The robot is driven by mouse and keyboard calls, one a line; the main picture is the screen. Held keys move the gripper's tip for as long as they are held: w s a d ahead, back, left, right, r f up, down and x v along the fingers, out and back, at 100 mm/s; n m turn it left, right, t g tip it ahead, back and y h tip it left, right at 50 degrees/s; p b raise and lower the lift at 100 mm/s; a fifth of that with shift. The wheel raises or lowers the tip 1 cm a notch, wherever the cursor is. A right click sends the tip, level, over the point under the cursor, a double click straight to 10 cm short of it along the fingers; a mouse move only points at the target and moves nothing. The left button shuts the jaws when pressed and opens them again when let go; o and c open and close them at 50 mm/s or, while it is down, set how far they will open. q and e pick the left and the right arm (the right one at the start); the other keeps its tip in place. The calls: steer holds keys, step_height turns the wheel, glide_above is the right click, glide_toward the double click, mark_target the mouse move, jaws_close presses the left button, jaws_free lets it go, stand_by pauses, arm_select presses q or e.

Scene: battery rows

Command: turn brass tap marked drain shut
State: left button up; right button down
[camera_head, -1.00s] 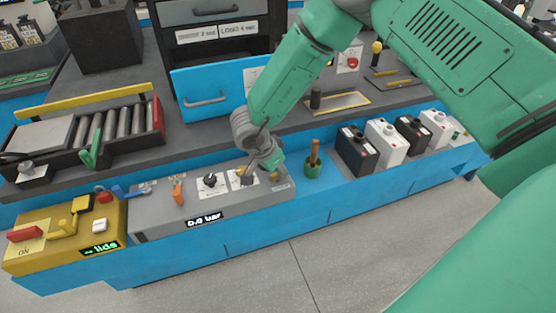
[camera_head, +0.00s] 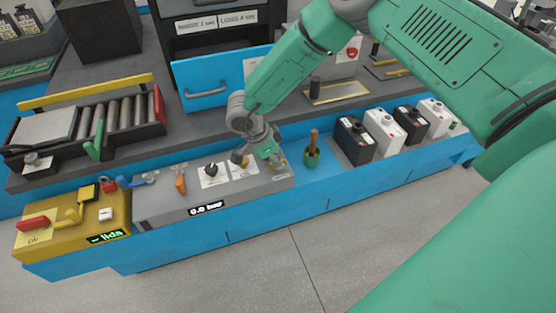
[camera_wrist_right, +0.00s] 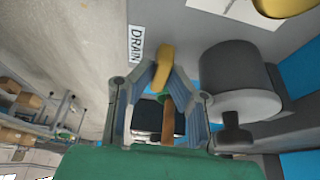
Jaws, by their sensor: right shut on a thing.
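The brass tap (camera_wrist_right: 165,65) shows in the right wrist view as a yellow handle beside a white label (camera_wrist_right: 136,45) reading DRAIN. My right gripper (camera_wrist_right: 164,88) has its two fingers closed around the handle, one on each side. In the head view my right gripper (camera_head: 271,153) is at the right end of the grey panel (camera_head: 155,207), and it largely hides the tap there. How far the tap is turned is hard to tell. My left gripper is not in view.
A large grey cylinder (camera_wrist_right: 238,80) is close beside the fingers. The panel carries a black knob (camera_head: 211,170), an orange lever (camera_head: 180,185) and a display (camera_head: 207,209) reading 0.0 bar.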

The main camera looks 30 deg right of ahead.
steer(key=shift+w+a, duration=0.15)
steer(key=shift+a, duration=0.05)
steer(key=c, duration=1.6)
jaws_free()
steer(key=shift+r, duration=0.1)
steer(key=shift+o, duration=0.2)
